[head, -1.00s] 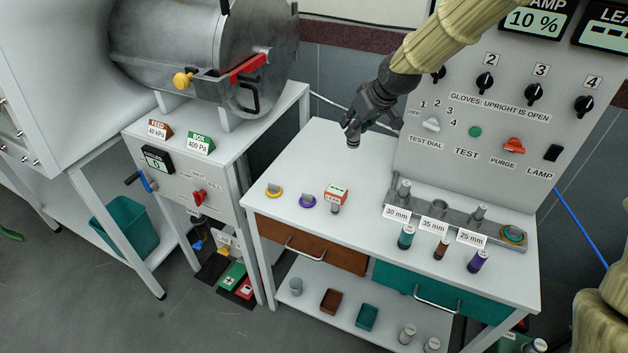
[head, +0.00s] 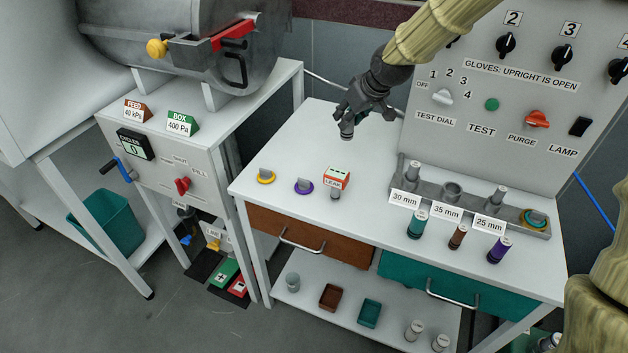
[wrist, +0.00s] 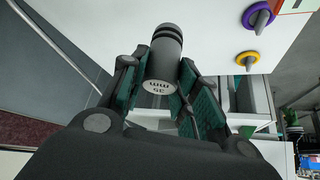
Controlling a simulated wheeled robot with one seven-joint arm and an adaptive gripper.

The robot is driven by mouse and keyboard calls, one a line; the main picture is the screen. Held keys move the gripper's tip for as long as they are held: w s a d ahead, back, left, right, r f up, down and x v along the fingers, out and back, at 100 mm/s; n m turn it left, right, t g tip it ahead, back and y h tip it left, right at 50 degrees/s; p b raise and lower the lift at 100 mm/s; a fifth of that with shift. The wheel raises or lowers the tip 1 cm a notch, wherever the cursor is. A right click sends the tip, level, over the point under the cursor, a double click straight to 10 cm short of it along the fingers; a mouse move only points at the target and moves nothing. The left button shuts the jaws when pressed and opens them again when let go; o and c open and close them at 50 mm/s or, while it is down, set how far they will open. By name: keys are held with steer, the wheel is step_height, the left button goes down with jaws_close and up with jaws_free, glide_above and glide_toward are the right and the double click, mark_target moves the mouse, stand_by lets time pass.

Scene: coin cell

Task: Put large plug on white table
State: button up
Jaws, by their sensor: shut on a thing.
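My gripper (head: 357,118) is above the back part of the white table (head: 290,150). In the wrist view my gripper (wrist: 165,92) is shut on a dark grey cylindrical plug (wrist: 165,50) with black rings, its pale end marked "35 mm". The plug also shows in the head view (head: 347,130), hanging below the fingers over the tabletop. Whether it touches the table is hard to tell. The grey rack (head: 470,205) at the table's right has an open hole at the 35 mm label (head: 447,210). Plugs stand at its 30 mm and 25 mm places.
The LEAK box (head: 337,178), a purple ring piece (head: 304,186) and a yellow ring piece (head: 266,177) sit near the table's front left. Teal, brown and purple cylinders (head: 457,237) stand before the rack. The control panel (head: 520,110) rises behind. The table's back left is clear.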

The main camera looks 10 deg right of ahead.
steer(key=shift+f+p, duration=0.65)
steer(key=shift+f, duration=4.5)
steer(key=o, duration=1)
steer(key=shift+f, duration=0.1)
steer(key=b+v, duration=0.1)
steer(key=v, duration=1.1)
